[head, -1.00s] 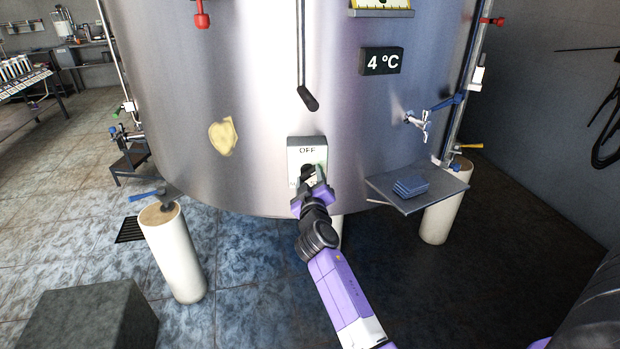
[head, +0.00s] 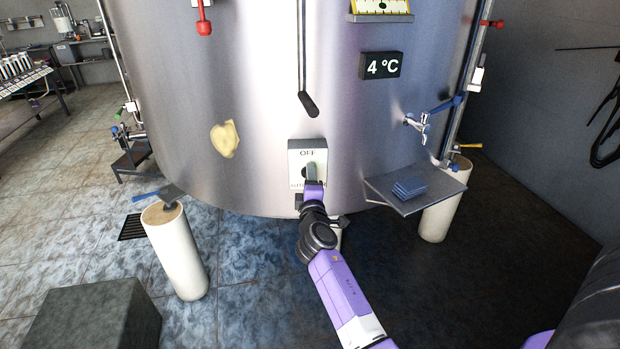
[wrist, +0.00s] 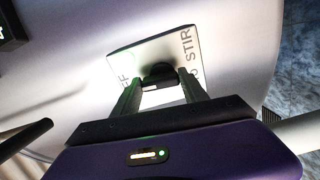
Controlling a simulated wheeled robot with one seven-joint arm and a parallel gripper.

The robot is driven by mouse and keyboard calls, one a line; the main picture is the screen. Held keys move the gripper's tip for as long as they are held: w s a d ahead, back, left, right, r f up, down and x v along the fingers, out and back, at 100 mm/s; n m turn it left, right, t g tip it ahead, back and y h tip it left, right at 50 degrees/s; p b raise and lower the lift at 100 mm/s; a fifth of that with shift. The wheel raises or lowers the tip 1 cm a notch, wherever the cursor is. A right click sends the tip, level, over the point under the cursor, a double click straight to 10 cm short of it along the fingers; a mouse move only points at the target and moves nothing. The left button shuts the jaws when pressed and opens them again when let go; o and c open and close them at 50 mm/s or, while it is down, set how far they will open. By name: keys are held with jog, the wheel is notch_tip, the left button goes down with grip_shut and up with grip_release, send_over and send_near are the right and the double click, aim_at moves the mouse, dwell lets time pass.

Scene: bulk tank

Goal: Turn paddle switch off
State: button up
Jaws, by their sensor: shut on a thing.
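The paddle switch is a pale plate (head: 321,158) on the front of the steel tank, with OFF at its top and a partly covered label at its bottom. My gripper (head: 312,174) is at the plate's middle and hides most of the paddle in the head view. In the wrist view the plate (wrist: 124,62) appears turned, with the end of OFF at left and STIR at right. The black paddle (wrist: 157,72) sits between the two fingers of my gripper (wrist: 159,76), which are shut on it. The paddle's exact pointing is hard to tell.
A shelf (head: 405,207) with blue folded cloths sticks out right of the switch, below a tap (head: 420,124). A black-tipped rod (head: 308,104) hangs above the switch. A white tank leg (head: 178,252) and a dark block (head: 92,316) stand at left.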

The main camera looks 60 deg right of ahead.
jog(key=shift+a+n, duration=0.1)
jog(key=shift+n, duration=0.5)
jog(key=shift+f, duration=0.1)
jog(key=o, duration=1.4)
jog(key=v, duration=0.7)
jog(key=shift+s+a, duration=0.2)
jog(key=shift+a, duration=0.1)
